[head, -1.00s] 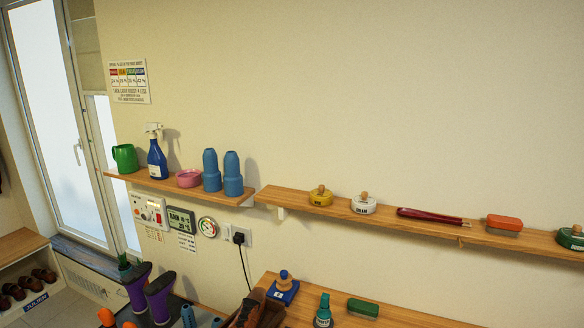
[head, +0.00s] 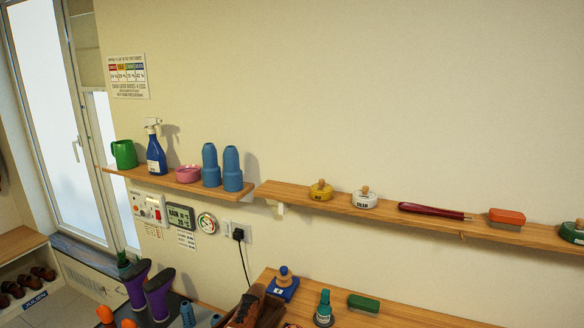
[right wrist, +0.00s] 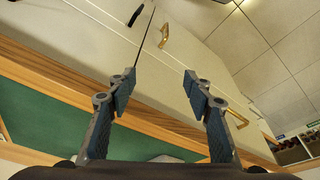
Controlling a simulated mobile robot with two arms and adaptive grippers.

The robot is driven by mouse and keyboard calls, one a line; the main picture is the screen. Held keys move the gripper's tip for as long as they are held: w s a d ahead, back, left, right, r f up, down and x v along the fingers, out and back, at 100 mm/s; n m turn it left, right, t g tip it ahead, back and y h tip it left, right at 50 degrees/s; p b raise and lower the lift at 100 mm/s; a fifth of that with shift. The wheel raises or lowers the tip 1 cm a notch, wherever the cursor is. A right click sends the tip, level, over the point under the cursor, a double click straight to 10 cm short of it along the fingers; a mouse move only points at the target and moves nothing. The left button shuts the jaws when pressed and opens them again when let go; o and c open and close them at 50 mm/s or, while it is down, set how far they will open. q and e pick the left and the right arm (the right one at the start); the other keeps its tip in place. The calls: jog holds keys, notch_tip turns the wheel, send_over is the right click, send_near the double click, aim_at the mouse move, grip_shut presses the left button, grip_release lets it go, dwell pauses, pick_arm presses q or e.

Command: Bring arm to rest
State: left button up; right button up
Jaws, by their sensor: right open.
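My right gripper (right wrist: 162,92) is open in the right wrist view, with its two blue-padded fingers apart and nothing between them. Beyond the fingers are pale cabinet fronts with brass handles (right wrist: 164,37) and a tiled floor (right wrist: 265,50). Neither gripper shows in the head view, and my left gripper is not seen at all.
A green surface (right wrist: 60,135) lies near the right gripper.

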jog(key=s+f+g+b, duration=0.1)
jog(key=s+f+b, duration=0.15)
jog(key=f, duration=1.15)
jog(key=s+f+b, duration=0.2)
jog(key=s+f, duration=0.2)
jog(key=f, duration=0.9)
jog(key=s+d+f+g+b, duration=0.1)
jog(key=s+d+f+b, duration=0.2)
jog(key=s+f, duration=1.1)
jog(key=shift+d+f+b, duration=0.15)
jog(key=shift+f+b, duration=0.2)
jog(key=shift+f, duration=0.2)
